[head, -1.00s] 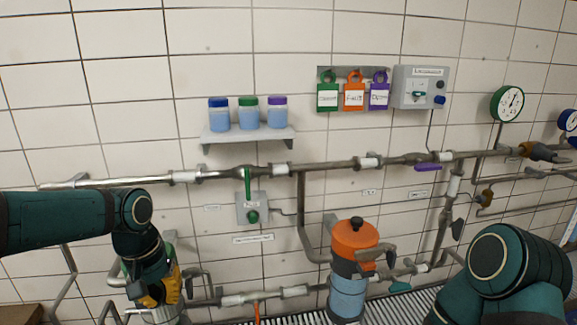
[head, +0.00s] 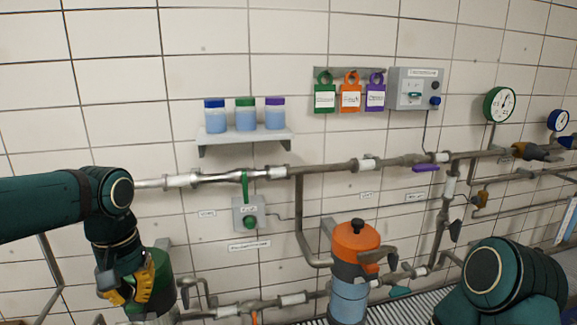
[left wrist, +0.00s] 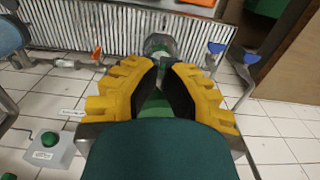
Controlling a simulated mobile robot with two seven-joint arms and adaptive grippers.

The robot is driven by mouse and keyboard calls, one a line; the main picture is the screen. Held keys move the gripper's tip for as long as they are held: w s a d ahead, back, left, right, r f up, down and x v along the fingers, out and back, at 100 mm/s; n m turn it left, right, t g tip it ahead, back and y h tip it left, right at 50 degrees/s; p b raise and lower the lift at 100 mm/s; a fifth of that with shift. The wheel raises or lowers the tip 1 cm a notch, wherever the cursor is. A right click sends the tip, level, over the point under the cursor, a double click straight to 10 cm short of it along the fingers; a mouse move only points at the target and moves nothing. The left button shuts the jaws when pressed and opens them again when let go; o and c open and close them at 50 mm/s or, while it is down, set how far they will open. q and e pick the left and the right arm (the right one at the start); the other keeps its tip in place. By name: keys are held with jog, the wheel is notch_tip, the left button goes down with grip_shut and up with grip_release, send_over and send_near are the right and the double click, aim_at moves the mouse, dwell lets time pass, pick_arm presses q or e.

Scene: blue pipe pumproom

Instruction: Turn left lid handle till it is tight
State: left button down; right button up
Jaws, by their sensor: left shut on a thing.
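A green-bodied canister (head: 161,277) stands at the lower left in the head view, below the wall pipe. My left gripper (head: 126,288), with yellow fingers, is at its left front side and hides part of it. In the left wrist view the yellow fingers of my left gripper (left wrist: 157,88) point at a small green part (left wrist: 155,104) between their black pads, and they are shut on it; I take it to be the lid handle. Its shape is mostly hidden. My right gripper is out of view; only my right arm shows at the lower right.
An orange-lidded canister (head: 356,241) with a black knob stands right of centre. A steel pipe (head: 320,168) runs along the tiled wall, with a green-button box (head: 249,215) under it. A shelf (head: 243,137) holds three jars. A floor grating (left wrist: 110,24) shows in the left wrist view.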

pick_arm(q)
jog(key=shift+f+b, duration=0.55)
jog(key=shift+f, duration=0.8)
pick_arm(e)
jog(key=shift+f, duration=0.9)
pick_arm(q)
jog(key=shift+w+a+p, duration=0.3)
jog(key=shift+w, duration=0.1)
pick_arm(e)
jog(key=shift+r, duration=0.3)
pick_arm(q)
jog(key=shift+s+a+r, duration=0.1)
jog(key=shift+s+a, duration=0.1)
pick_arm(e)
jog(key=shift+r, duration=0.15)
pick_arm(q)
jog(key=shift+s+a+p, duration=0.2)
jog(key=shift+a+p, duration=0.1)
jog(key=shift+a, duration=0.15)
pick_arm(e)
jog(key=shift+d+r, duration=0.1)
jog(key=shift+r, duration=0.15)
pick_arm(q)
jog(key=shift+a+p, duration=0.55)
jog(key=shift+a, duration=0.5)
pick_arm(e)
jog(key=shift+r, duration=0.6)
pick_arm(q)
jog(key=shift+s+f, duration=0.15)
jog(key=shift+f, duration=0.05)
